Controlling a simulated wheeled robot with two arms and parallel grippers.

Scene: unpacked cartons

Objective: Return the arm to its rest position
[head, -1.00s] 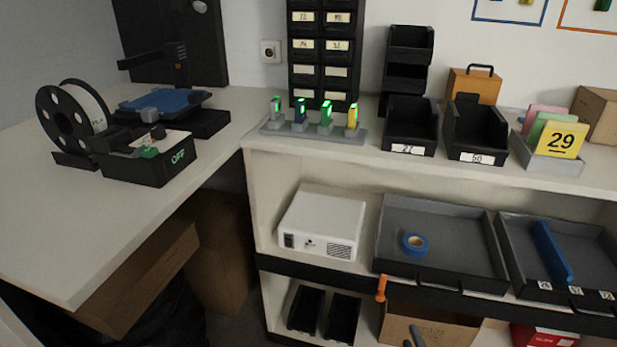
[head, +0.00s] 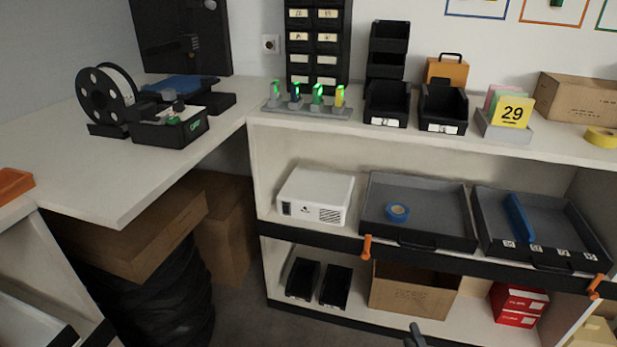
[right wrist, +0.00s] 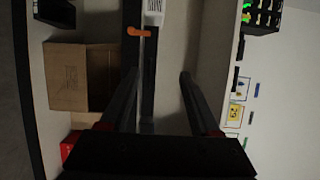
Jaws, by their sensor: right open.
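My right gripper (right wrist: 158,74) shows in the right wrist view with its two dark fingers well apart and nothing between them. In the head view only a small dark part of my right gripper (head: 415,337) shows at the bottom edge, in front of the lower shelf; the rest of the arm is out of frame. My left arm and gripper are not in view.
A white shelf unit (head: 300,140) stands ahead with orange clips (head: 367,247) on its edge. Grey trays (head: 440,195), a white box (head: 316,196) and a carton (head: 412,290) sit on it. A corner table (head: 90,190) is left. Floor (head: 240,310) shows between.

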